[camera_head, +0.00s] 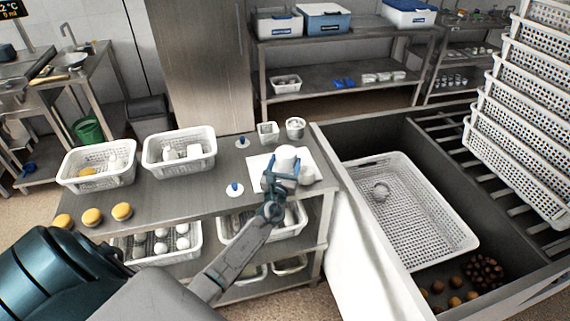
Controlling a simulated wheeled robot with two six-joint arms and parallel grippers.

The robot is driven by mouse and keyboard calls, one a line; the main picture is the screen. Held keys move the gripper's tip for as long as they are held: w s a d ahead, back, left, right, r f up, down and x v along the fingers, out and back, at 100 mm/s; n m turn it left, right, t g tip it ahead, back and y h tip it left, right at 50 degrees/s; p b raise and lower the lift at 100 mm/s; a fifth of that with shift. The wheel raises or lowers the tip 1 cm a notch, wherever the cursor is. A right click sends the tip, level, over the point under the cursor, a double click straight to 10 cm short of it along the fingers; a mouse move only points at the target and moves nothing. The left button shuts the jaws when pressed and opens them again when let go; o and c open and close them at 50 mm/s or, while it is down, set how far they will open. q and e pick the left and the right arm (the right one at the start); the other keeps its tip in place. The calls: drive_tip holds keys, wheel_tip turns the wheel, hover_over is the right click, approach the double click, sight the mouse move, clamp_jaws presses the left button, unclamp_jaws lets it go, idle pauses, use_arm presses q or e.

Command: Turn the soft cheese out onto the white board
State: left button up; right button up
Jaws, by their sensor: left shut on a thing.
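The white board (259,162) lies flat on the grey table at its right end. My left gripper (282,174) is over the board and shut on a white cup-like mould (287,156). I cannot tell whether the mould touches the board. No soft cheese shows clearly, and the inside of the mould is hidden. Another small white piece (307,173) is beside the gripper at the right; its shape is partly hidden. My right gripper is not in view.
Two small white containers (268,131) (295,127) stand behind the board. Blue-topped white items (235,189) (242,142) stand left of it. Two white baskets (97,165) (180,152) and several yellow rounds (122,211) occupy the left. A deep grey bin with a perforated basket (425,220) adjoins the right.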

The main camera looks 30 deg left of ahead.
use_arm(q)
drive_tip(key=shift+r, duration=0.1)
drive_tip(key=shift+r+p, duration=1.25)
drive_tip(key=shift+r, duration=0.1)
